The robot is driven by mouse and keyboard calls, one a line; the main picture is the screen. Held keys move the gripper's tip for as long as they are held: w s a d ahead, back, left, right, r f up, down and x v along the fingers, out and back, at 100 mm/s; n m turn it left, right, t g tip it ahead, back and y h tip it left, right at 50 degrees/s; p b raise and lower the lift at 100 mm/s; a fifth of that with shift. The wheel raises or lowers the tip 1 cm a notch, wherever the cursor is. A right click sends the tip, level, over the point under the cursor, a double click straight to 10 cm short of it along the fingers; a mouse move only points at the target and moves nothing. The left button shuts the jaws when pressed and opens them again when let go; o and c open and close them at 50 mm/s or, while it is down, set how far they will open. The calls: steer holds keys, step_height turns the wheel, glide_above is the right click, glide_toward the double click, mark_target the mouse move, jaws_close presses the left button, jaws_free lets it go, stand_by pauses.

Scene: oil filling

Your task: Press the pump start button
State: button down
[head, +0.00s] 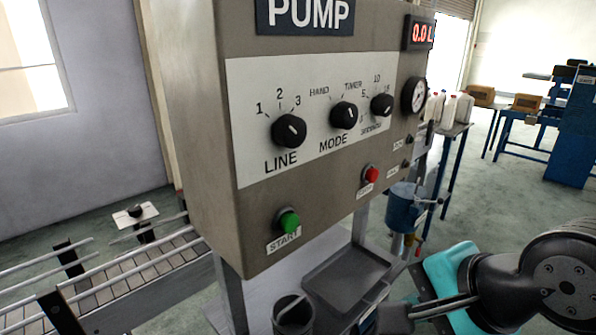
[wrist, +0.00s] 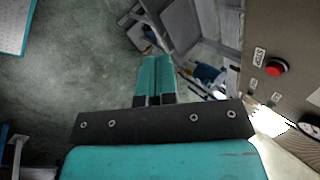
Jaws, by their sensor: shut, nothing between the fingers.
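The pump panel (head: 205,120) is a grey-brown box with a green START button (head: 289,222) at its lower left. The green button sits proud of the front face, with nothing touching it. A red button (head: 371,175) is further right, and it also shows in the wrist view (wrist: 277,67). My gripper (wrist: 155,62) has its teal fingers shut together and empty, apart from the panel. In the head view its teal body is at the lower right, beyond my dark arm; the fingertips cannot be made out there. The green button is not in the wrist view.
The panel has three black knobs, LINE (head: 289,131), MODE (head: 344,115) and another (head: 382,105), a gauge (head: 414,95) and a display (head: 418,33) reading 0.0 L. Below are a grey tray (head: 345,278) and a dark cup (head: 293,314).

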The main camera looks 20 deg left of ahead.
mark_target(290, 223)
steer(key=a+r+m+t+y+p, duration=0.1)
steer(key=a+r+m+p, duration=0.1)
steer(key=a, duration=0.4)
steer(key=r+m, duration=0.1)
steer(key=m, duration=0.1)
steer(key=shift+r+m+p, duration=0.25)
steer(key=shift+m+p, duration=0.05)
steer(key=shift+p, duration=0.1)
steer(key=w+a+p, duration=0.1)
steer(key=w+a, duration=0.2)
steer(key=a, duration=0.5)
steer(key=shift+w, duration=0.2)
stand_by(1.5)
steer(key=shift+w+a, duration=0.15)
steer(key=shift+a, duration=0.25)
